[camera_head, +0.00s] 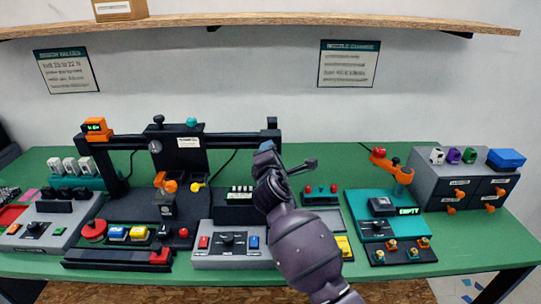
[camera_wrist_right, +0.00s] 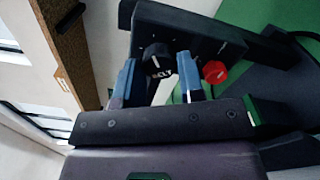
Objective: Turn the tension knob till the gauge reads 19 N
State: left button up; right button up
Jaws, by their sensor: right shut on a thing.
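In the right wrist view a black knob (camera_wrist_right: 158,62) with white lettering, seemingly BELT, sits between the two blue fingers of my right gripper (camera_wrist_right: 156,80), which is shut on it. In the head view my right gripper (camera_head: 270,152) is at the right end of the printer's black crossbeam (camera_head: 235,141); the knob is hidden there. An orange gauge (camera_head: 97,126) with a small lit display stands on the beam's left end; its digits are too small to read surely. My left gripper is not in view.
A red knob (camera_wrist_right: 214,72) is close beside the right finger in the wrist view. A grey drawer cabinet (camera_head: 465,180) stands at right. A wooden shelf (camera_head: 270,18) runs above.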

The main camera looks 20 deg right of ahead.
jog(key=shift+m, duration=1.1)
jog(key=o, duration=0.9)
jog(key=v, duration=1.1)
jog(key=shift+b, duration=0.35)
jog(key=shift+w+m, duration=0.1)
jog(key=shift+m, duration=0.2)
